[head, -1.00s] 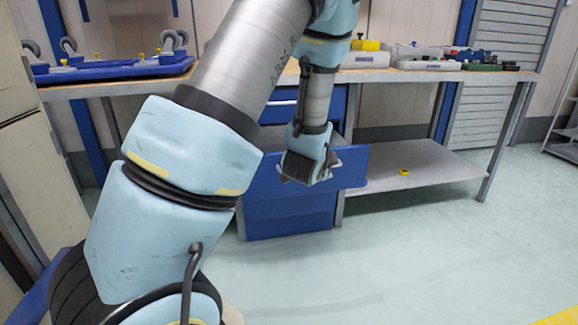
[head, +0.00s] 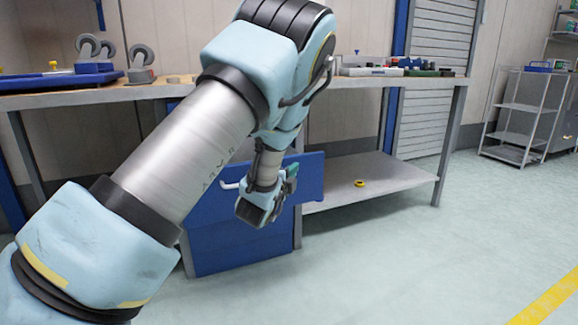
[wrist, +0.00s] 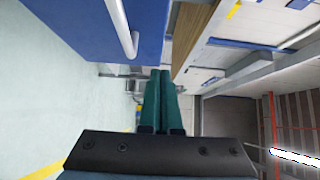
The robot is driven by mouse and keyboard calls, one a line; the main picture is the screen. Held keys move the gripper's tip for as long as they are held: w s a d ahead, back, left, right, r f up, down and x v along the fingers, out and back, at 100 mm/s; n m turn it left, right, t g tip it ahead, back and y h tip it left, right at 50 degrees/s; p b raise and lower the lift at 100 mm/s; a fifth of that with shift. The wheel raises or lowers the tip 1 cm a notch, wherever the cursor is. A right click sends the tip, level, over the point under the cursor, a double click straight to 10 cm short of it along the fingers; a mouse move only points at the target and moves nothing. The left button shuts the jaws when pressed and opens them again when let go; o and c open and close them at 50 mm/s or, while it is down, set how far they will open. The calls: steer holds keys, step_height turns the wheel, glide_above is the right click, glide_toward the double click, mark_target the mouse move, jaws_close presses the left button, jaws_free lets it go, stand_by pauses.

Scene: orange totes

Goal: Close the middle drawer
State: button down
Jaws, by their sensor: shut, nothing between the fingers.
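The middle drawer's blue front (head: 311,177) stands out from the blue cabinet (head: 225,246) under the workbench. Its white handle (head: 229,185) shows left of my wrist; part of the front is hidden behind my arm. The blue front also fills the upper left of the wrist view (wrist: 75,28), with the handle (wrist: 122,28) on it. My gripper (head: 292,171) is at the drawer front in the head view, its teal fingers near the right half. In the wrist view my gripper (wrist: 161,73) has its fingers together and empty, beside the blue front. I cannot tell whether they touch it.
The wooden workbench (head: 350,82) runs above the drawers, with casters (head: 140,60) and trays on top. A grey lower shelf (head: 385,176) to the right holds a small yellow item (head: 360,183). The floor in front is clear.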

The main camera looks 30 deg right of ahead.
mark_target(295, 158)
steer(key=w, duration=0.1)
steer(key=w+d, duration=0.1)
steer(key=w, duration=0.1)
steer(key=w+d, duration=0.1)
steer(key=shift+w+f+b, duration=0.1)
steer(key=shift+w+b, duration=0.1)
steer(key=shift+b, duration=0.2)
steer(key=shift+w+d, duration=0.1)
steer(key=shift+w, duration=0.3)
steer(key=shift+w, duration=0.1)
